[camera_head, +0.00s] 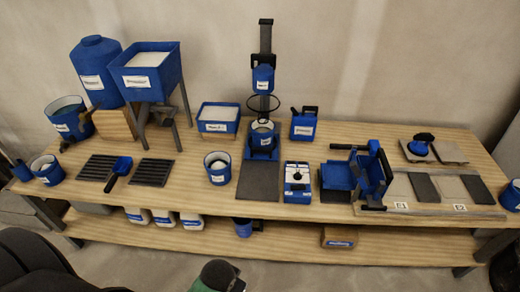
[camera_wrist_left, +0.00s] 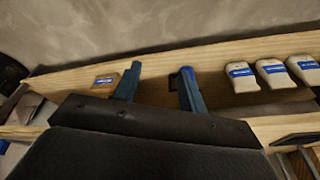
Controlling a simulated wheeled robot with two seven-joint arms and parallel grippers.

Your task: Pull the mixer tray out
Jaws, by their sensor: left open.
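The mixer stands at the back middle of the bench in the head view, with a dark upright post (camera_head: 265,40), a blue motor head (camera_head: 263,78) and a black ring below it. A blue bucket (camera_head: 263,134) stands under the ring on a blue base (camera_head: 262,154). A dark grey flat strip (camera_head: 259,181) lies in front of that base; I cannot tell whether the base or the strip is the mixer tray. My left gripper (camera_wrist_left: 158,85) shows in the left wrist view, with two blue fingers apart and nothing between them. Its fingers do not show in the head view. My right gripper is in neither view.
Left of the mixer are a white-filled bin (camera_head: 218,117), a small bucket (camera_head: 218,168) and a hopper (camera_head: 146,75). A blue-and-white box (camera_head: 297,183) and a blue hinged device (camera_head: 372,175) stand to the right. The lower shelf holds white bottles (camera_wrist_left: 272,73) and a small box (camera_wrist_left: 105,81).

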